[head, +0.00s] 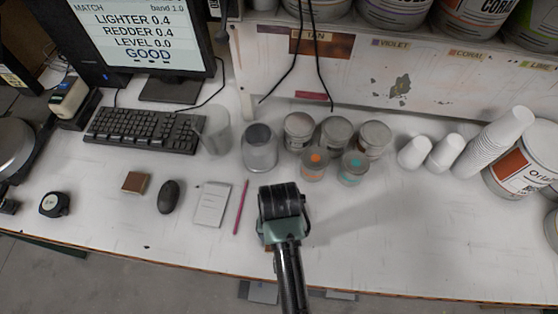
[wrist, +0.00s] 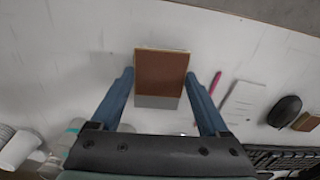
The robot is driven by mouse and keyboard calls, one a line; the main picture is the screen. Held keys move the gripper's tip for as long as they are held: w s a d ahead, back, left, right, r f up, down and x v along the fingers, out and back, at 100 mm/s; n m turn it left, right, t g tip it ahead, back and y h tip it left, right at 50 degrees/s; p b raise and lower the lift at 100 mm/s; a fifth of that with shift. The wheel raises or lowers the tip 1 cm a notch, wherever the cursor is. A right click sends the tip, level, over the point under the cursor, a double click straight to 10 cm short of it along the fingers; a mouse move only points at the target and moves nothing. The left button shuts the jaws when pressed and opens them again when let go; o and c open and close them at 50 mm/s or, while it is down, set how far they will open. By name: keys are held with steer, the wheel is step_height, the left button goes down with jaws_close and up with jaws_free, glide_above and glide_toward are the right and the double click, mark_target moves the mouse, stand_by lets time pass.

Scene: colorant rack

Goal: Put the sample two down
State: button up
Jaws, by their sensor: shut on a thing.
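A brown, square-faced sample (wrist: 161,68) with a pale edge and a grey lower part is between my two blue fingers in the wrist view. My gripper (wrist: 160,80) is shut on it, with a fingertip at each side. In the head view my gripper (head: 281,215) is over the front middle of the white table, right of the pink pencil; it hides most or all of the held sample there. I cannot tell whether the sample touches the table. Another brown block (head: 136,183) lies left of the mouse; it also shows in the wrist view (wrist: 305,122).
The notepad (head: 212,204), pink pencil (head: 241,207) and mouse (head: 169,197) lie to the left. Several cans and cups, including a can with an orange dot (head: 313,165), stand behind my gripper. Free table lies to the right, up to the front edge.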

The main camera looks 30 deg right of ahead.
steer(key=shift+f, duration=1.95)
steer(key=shift+w+f, duration=0.1)
steer(key=shift+f, duration=0.1)
steer(key=o, duration=1.2)
steer(key=shift+r, duration=0.15)
